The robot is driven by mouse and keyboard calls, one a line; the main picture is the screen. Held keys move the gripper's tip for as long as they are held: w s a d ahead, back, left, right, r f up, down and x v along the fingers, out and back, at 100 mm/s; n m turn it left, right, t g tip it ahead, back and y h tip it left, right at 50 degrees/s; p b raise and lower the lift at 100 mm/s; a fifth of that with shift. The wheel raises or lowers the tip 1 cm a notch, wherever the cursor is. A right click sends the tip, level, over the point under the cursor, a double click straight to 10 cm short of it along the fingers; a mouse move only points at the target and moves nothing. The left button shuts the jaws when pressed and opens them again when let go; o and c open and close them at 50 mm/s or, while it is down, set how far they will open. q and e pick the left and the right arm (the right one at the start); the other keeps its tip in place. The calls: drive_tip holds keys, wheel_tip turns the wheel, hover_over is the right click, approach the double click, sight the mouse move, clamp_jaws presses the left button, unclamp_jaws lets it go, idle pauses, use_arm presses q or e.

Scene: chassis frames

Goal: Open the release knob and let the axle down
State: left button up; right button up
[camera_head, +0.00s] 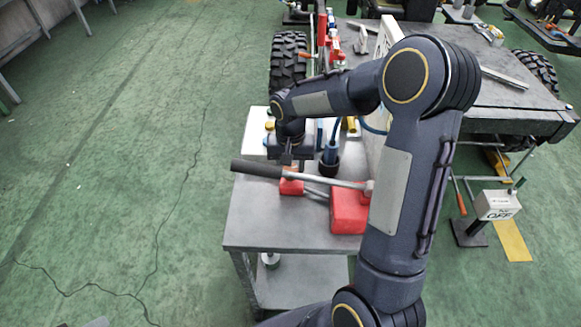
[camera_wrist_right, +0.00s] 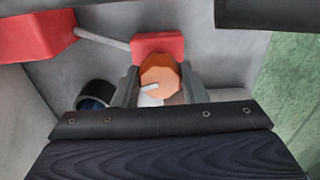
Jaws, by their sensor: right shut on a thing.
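The orange, many-sided release knob (camera_wrist_right: 160,70) with a white pointer mark sits against a small red block (camera_wrist_right: 158,44) in the right wrist view. My right gripper (camera_wrist_right: 159,84) has its two fingers on either side of the knob and is shut on it. In the head view the right gripper (camera_head: 287,158) points down over the red block (camera_head: 291,187) on the grey cart; the knob is hidden there. A pump lever (camera_head: 258,169) with a dark grip runs above the red parts. My left gripper is not in view. I cannot make out the axle clearly.
The grey cart (camera_head: 290,234) also carries a larger red block (camera_head: 349,211) and a dark cup with blue-handled tools (camera_head: 328,156). A chassis with knobbly tyres (camera_head: 287,62) stands beyond. An OFF box (camera_head: 497,206) stands at the right. The green floor (camera_head: 120,150) at left is clear.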

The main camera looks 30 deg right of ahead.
sight(291, 168)
drive_tip(key=n, duration=0.4)
drive_tip(key=shift+n, duration=0.3)
drive_tip(key=shift+d+n, duration=0.1)
drive_tip(key=shift+n, duration=1.8)
drive_tip(key=o, duration=1)
drive_tip(key=shift+c, duration=0.2)
wheel_tip(291, 168, up, 8)
drive_tip(key=shift+f, duration=0.1)
